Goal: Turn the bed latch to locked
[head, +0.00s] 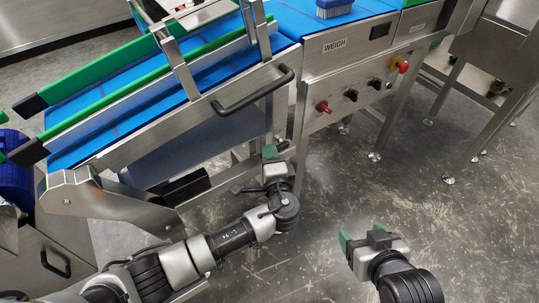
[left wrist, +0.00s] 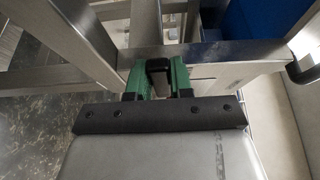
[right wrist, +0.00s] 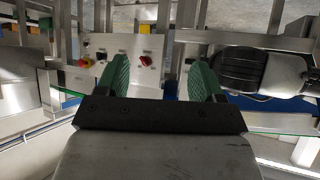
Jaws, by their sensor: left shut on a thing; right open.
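My left gripper (head: 269,152) is low beside the steel frame under the tilted blue conveyor bed (head: 125,105). In the left wrist view its green fingers (left wrist: 157,80) are closed on a small dark piece, which looks like the bed latch (left wrist: 157,66), in front of a steel frame bar (left wrist: 210,52). In the head view the latch is hidden by the gripper, and I cannot tell its turned position. My right gripper (head: 362,240) is open and empty over the floor; its spread green fingers also show in the right wrist view (right wrist: 160,78).
A black handle (head: 255,92) sticks out from the bed's side. The WEIGH panel (head: 335,75) carries a red knob (head: 323,107), black knobs and an emergency stop (head: 400,65). A blue brush (head: 334,8) lies on the far belt. The floor (head: 340,185) in front of the panel is clear.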

